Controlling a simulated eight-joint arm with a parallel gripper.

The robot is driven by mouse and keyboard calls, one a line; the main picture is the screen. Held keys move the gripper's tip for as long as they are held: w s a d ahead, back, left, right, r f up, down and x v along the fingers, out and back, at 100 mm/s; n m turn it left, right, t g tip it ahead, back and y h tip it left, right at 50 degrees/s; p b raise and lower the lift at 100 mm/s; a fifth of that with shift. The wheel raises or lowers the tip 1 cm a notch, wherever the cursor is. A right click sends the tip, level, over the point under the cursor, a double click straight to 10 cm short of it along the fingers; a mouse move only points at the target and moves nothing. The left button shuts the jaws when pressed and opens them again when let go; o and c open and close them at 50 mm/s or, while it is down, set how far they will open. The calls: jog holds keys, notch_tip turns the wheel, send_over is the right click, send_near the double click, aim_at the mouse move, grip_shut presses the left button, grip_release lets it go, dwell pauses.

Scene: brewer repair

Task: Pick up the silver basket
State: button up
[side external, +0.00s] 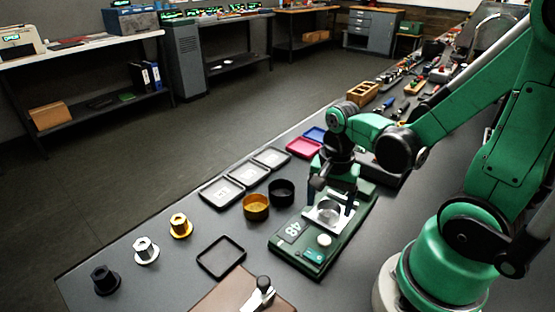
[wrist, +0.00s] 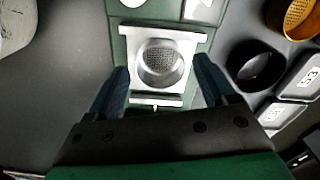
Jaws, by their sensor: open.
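The silver basket (side external: 328,213) is a round metal cup with a perforated floor. It sits in a pale square holder on the green brewer (side external: 285,246), which is marked 48. It also shows in the wrist view (wrist: 160,63), upper middle. My gripper (side external: 331,203) is open and points down over the brewer. In the wrist view its two dark blue fingers (wrist: 162,80) are on the left and right of the basket, with gaps between them and its rim. In the side view the fingers and wrist hide part of the basket and holder.
A gold basket (side external: 256,207) and a black basket (side external: 281,192) stand left of the brewer. Labelled trays (side external: 222,193) and a red tray (side external: 303,147) lie behind. Black, silver and gold flanged parts (side external: 146,251) and an empty black tray (side external: 221,257) are at front left.

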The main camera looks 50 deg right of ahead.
jog(key=shift+f, duration=0.95)
jog(key=shift+c, duration=0.3)
jog(key=c, duration=1.1)
jog(key=shift+r, duration=0.1)
